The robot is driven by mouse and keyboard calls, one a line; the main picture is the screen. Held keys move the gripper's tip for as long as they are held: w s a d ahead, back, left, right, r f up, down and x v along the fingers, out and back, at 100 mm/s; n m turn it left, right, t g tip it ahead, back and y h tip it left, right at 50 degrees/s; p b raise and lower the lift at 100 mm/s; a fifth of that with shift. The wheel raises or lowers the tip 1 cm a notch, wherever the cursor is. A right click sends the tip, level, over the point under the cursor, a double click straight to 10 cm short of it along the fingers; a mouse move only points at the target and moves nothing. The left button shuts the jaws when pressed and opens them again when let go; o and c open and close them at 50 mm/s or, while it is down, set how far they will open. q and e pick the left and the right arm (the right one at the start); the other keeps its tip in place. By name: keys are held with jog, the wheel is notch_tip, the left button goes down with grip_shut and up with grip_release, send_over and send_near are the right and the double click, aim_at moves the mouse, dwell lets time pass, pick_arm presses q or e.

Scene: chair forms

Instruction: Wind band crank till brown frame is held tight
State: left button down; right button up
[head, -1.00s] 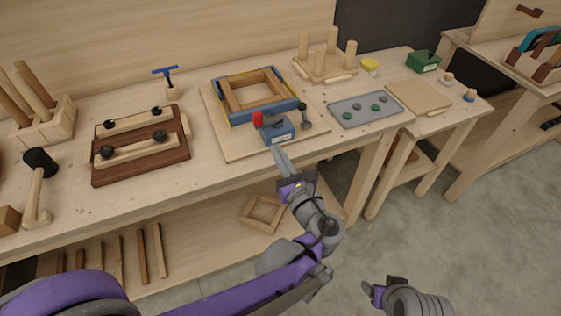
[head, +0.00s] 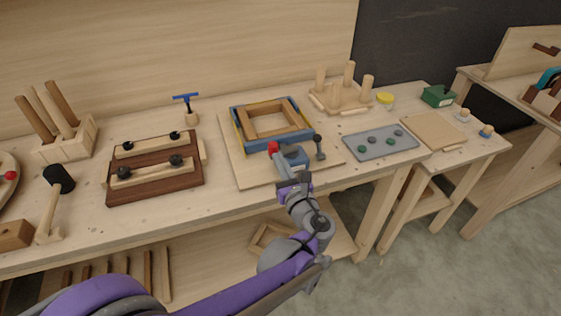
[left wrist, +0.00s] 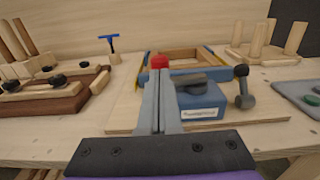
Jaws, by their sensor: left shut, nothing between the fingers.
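The brown wooden frame (head: 248,122) lies on a light board, with a blue and yellow surround about it; the frame also shows in the left wrist view (left wrist: 185,55). At its front is a blue block (head: 296,155) with a white label. A dark crank arm (left wrist: 183,79) lies over the block, and a red knob (head: 273,147) is at its left. My left gripper (head: 279,160) is shut and empty. In the left wrist view its fingertips (left wrist: 159,74) overlap the lower edge of the red knob (left wrist: 160,61); I cannot tell if they touch. My right gripper is out of view.
A grey lever with a dark knob (head: 319,147) stands right of the block. A grey tray (head: 372,146) with several discs lies further right. A dark brown jig (head: 150,170) and a mallet (head: 58,182) are to the left. A peg stand (head: 340,98) is behind.

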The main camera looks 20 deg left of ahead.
pick_arm(q)
jog(key=shift+x, duration=1.15)
jog(key=shift+s, duration=0.1)
dwell(0.3)
jog(key=shift+s+d, duration=0.4)
jog(key=shift+d, duration=0.05)
jog(key=v, duration=0.6)
jog(key=shift+s, duration=0.35)
jog(key=s+a+f+n+g+h+p, duration=0.35)
jog(key=s+a+n+g, duration=0.35)
jog(key=s+a+n, duration=0.45)
jog(key=s+d+f+n+g+h+p, duration=0.1)
jog(key=s+d+n+h+p, duration=0.1)
jog(key=s+n, duration=0.3)
jog(key=s+d+f+n+g+h+p, duration=0.1)
jog(key=s+d+f+n+h+p, duration=0.1)
jog(key=n, duration=1)
jog(key=s+d+h, duration=0.1)
jog(key=s+h, duration=0.1)
jog(key=s, duration=0.1)
jog(key=shift+s+d+n+g, duration=0.25)
jog(key=shift+s+n+g, duration=0.05)
jog(key=shift+s+n, duration=0.1)
